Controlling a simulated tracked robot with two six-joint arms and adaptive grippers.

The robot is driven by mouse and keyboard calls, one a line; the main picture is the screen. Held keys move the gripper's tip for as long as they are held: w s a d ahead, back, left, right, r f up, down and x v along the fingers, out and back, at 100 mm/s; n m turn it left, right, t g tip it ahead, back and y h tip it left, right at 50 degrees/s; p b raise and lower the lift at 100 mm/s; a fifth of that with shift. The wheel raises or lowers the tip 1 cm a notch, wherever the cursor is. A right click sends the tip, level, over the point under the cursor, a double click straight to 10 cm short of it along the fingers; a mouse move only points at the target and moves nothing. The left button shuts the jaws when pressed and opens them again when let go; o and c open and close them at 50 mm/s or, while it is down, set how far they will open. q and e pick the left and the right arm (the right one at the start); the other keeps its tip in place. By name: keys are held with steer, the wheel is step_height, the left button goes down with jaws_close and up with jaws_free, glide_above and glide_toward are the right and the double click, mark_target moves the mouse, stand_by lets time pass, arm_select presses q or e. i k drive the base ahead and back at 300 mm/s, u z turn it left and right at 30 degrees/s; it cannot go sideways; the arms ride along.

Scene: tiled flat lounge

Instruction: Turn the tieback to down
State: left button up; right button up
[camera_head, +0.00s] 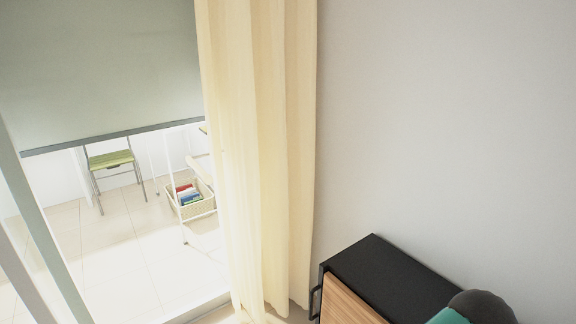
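A cream curtain (262,150) hangs in long folds between the glazed opening and the white wall, down to near the floor. I see no tieback on the curtain or on the wall beside it. Neither my left nor my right gripper is in view.
A grey-green blind (100,65) covers the upper part of the opening. Beyond it are a green-seated chair (110,160) and a bin (190,205) with several coloured items. A black-topped cabinet (390,265) with a wooden front stands right of the curtain. The wall (450,120) above is bare.

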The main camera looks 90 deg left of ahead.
mark_target(208, 179)
steer(key=z, duration=0.55)
steer(key=i, duration=0.3)
steer(key=u, duration=2.7)
steer(key=i, duration=0.25)
steer(key=u, duration=1.75)
steer(key=k, duration=0.65)
steer(key=u, duration=0.35)
steer(key=i, duration=1.85)
steer(key=z, duration=0.4)
